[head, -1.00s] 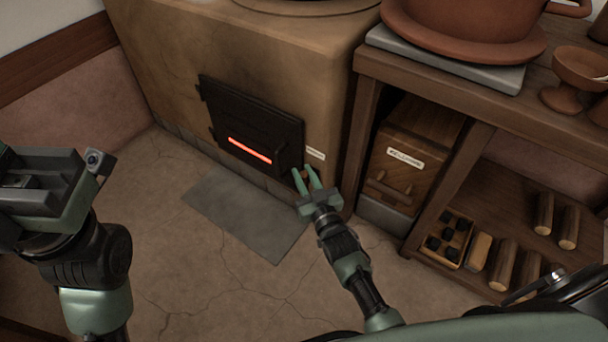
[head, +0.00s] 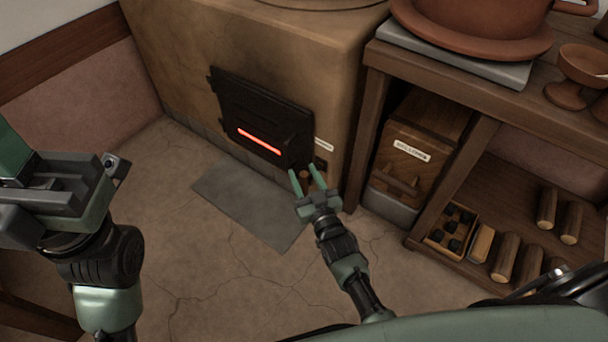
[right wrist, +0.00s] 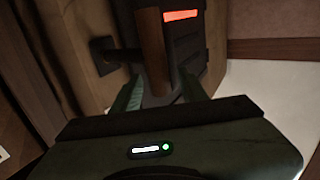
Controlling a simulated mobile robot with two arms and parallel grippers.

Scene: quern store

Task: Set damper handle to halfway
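The damper handle (head: 304,174) is a short wooden grip low on the stove front, right of the firebox door. In the right wrist view the handle (right wrist: 152,50) is a brown cylinder on a dark rod from a dark plate (right wrist: 104,56). My right gripper (head: 306,181) is open at the handle, with one finger on either side of it. In the right wrist view the fingers (right wrist: 162,95) are apart and do not look closed on it. My left gripper (head: 62,192) is at the far left, away from the stove; its finger opening is unclear.
The black firebox door (head: 262,110) has a glowing red slot. A grey floor slab (head: 250,205) lies before the stove.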

